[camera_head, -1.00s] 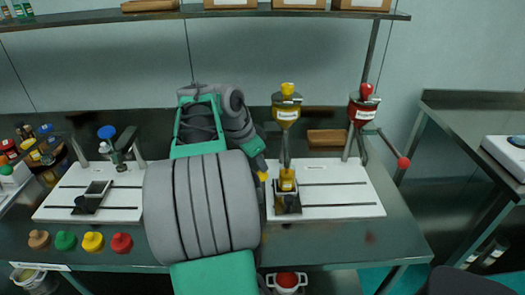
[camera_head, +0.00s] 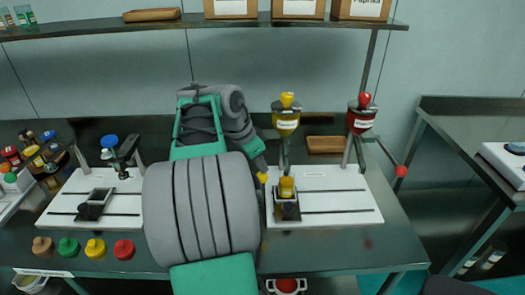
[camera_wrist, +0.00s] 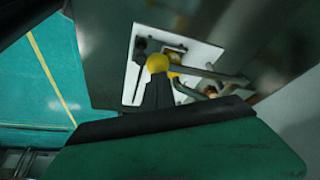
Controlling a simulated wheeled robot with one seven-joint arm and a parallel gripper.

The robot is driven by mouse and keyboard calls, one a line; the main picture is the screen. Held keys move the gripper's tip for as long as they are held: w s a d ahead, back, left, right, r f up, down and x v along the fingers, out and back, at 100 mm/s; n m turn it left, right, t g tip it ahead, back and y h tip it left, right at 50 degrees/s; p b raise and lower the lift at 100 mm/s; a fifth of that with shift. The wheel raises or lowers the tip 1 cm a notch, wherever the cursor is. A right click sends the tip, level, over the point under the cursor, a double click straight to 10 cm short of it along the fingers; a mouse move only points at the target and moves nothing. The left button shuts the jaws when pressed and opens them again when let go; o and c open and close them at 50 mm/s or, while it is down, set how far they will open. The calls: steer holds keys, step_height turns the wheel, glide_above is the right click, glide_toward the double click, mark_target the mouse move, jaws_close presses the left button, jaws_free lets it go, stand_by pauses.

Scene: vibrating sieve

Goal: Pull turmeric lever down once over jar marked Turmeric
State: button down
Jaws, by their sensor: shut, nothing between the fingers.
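The yellow dispenser (camera_head: 286,121) with a white label stands at the back of the right white board. A jar with yellow-orange contents (camera_head: 287,187) stands in a dark holder below it; its marking is not readable. The lever's yellow knob (camera_head: 263,177) shows just left of the jar, and it shows larger in the wrist view (camera_wrist: 158,64) at the end of a grey rod. My gripper (camera_wrist: 157,84) is shut and empty, its dark fingertips at the knob's lower edge in the wrist picture. Contact is unclear. My arm hides the fingers in the head view.
A red dispenser (camera_head: 361,117) stands to the right, its red-knobbed lever (camera_head: 401,171) reaching out over the table edge. The left board (camera_head: 122,210) carries a dark holder. Coloured lids (camera_head: 95,248) lie in front of it. A shelf (camera_head: 240,22) with boxes runs above.

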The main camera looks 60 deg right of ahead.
step_height(320, 180, up, 6)
steer(key=p, duration=0.4)
steer(key=shift+f, duration=0.15)
stand_by(0.3)
